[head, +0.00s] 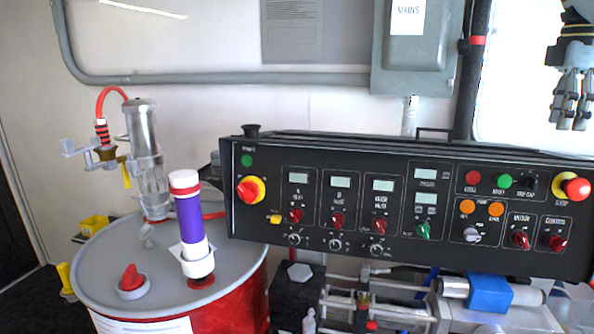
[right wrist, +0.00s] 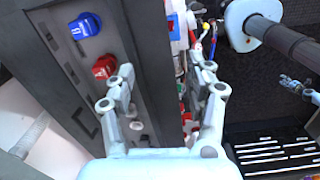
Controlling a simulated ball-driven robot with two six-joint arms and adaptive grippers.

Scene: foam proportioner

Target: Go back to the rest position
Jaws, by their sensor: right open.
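My right gripper (head: 572,98) shows at the top right of the head view, with its fingers pointing down. It is above the right end of the black control panel (head: 400,258) and looks empty. In the right wrist view the two fingers of my right gripper (right wrist: 165,78) are spread apart with nothing held between them. The side of a dark grey box with a blue knob (right wrist: 85,26) and a red knob (right wrist: 104,66) lies beyond them to the left.
A red drum (head: 235,296) with a grey lid stands at the left, bearing a metal pump (head: 143,130) and a purple and white cylinder (head: 190,220). A grey electrical box (head: 415,60) is on the wall. Pipework and a blue fitting (head: 490,294) sit below the panel.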

